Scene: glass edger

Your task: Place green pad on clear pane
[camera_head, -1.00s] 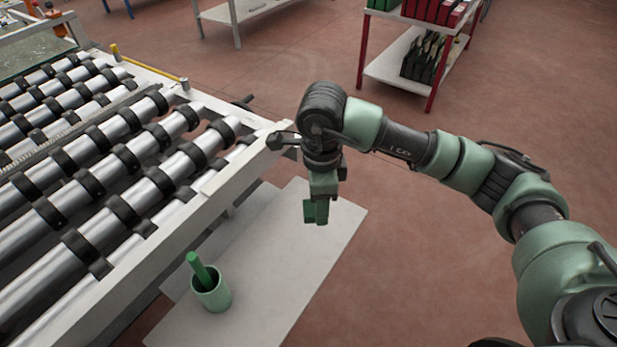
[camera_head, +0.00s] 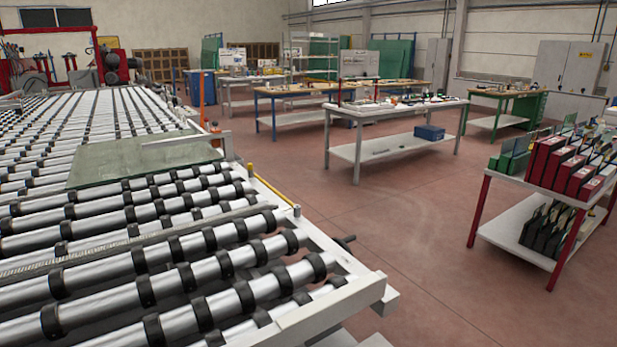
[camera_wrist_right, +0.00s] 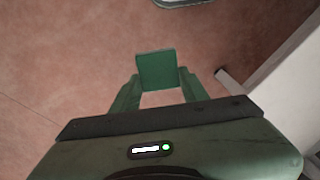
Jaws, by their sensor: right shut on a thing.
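The green pad (camera_wrist_right: 157,66) is a small square block in the right wrist view. My right gripper (camera_wrist_right: 158,84) is shut on it, with one green finger at each side, and holds it above the reddish floor. The clear pane (camera_head: 120,164) lies flat on the roller conveyor (camera_head: 190,232) in the head view, at the left, and looks pale green. Neither gripper shows in the head view, so the distance from the pad to the pane cannot be told.
A red-legged rack (camera_head: 474,212) with red and green items stands at the right. A white table (camera_head: 338,110) and other benches stand behind. The floor between conveyor and rack is clear.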

